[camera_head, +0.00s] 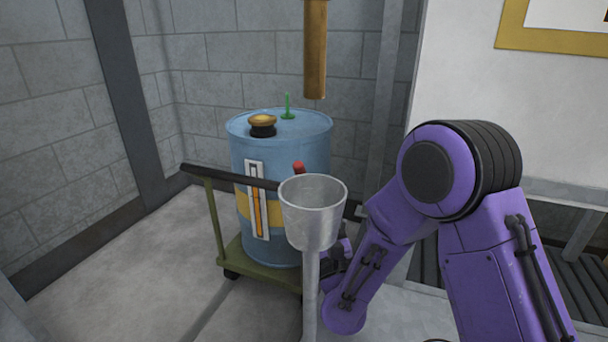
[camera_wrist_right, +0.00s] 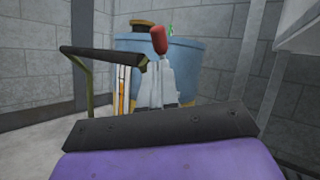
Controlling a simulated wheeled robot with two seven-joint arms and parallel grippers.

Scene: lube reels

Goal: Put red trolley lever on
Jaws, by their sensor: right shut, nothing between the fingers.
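The red lever (camera_head: 299,167) shows as a small red knob just above the funnel rim in the head view. It stands up, tilted, in the right wrist view (camera_wrist_right: 158,40). The trolley (camera_head: 213,215) is olive green with a black handle bar. My right gripper (camera_wrist_right: 156,78) is shut and empty, with its grey fingers just below the red knob in the wrist view. I cannot tell whether they touch the lever. In the head view the funnel mostly hides this gripper and the lever's lower part. My left gripper is not in view.
A blue drum (camera_head: 285,155) with a yellow band stands on the trolley. A grey metal funnel (camera_head: 312,225) on a pole stands in front of it. A brown cylinder (camera_head: 315,50) hangs above. Block walls close off the back and left; the floor at left is clear.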

